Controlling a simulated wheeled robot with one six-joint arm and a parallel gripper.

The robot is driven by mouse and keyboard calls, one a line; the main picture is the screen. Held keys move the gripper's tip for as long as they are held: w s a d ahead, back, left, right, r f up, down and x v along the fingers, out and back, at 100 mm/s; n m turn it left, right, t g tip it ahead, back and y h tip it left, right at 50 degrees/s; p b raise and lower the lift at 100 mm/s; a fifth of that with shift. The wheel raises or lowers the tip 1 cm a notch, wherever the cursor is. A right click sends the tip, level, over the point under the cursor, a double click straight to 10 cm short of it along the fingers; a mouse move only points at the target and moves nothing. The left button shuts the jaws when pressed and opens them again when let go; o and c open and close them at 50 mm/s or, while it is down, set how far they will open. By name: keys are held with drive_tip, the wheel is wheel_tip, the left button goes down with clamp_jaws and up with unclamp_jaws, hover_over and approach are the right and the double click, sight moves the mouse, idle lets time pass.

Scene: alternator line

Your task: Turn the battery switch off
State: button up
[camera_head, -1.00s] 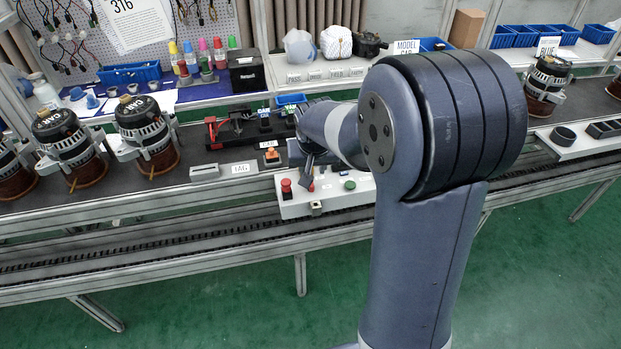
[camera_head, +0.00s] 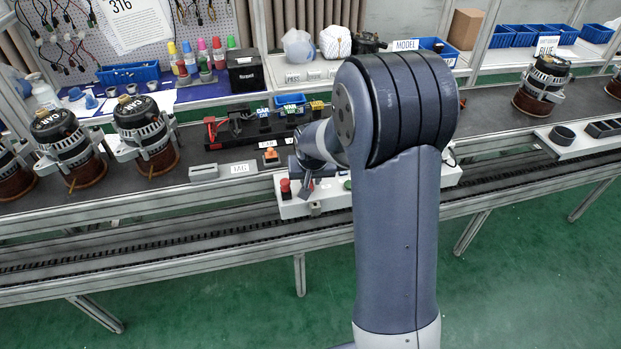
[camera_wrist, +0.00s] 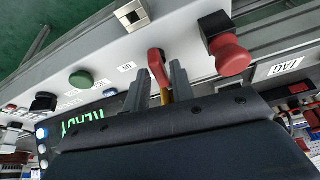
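The battery switch appears to be the small red lever (camera_wrist: 157,66) on the light grey control box in the wrist view, beside a small white label. My gripper (camera_wrist: 158,84) is open there, with one finger on each side of the lever; contact cannot be told. A yellow piece (camera_wrist: 164,97) shows between the fingers. In the head view my gripper (camera_head: 305,187) is low over the left part of the control box (camera_head: 295,209), and my arm hides much of the box.
A red mushroom button (camera_wrist: 228,50) stands close to the right finger in the wrist view. A green button (camera_wrist: 81,80) and a black knob (camera_wrist: 132,14) lie to the left. Alternators (camera_head: 145,135) stand on the bench at left.

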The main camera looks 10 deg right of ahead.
clamp_jaws()
drive_tip(key=shift+n, duration=0.3)
drive_tip(key=shift+d+n+y, duration=0.1)
drive_tip(key=shift+n+y, duration=0.2)
drive_tip(key=shift+n, duration=0.2)
drive_tip(key=shift+o, duration=1.4)
unclamp_jaws()
drive_tip(key=shift+r, duration=0.1)
drive_tip(key=v, duration=1)
drive_tip(key=shift+s+r, duration=0.2)
drive_tip(key=shift+r, duration=0.05)
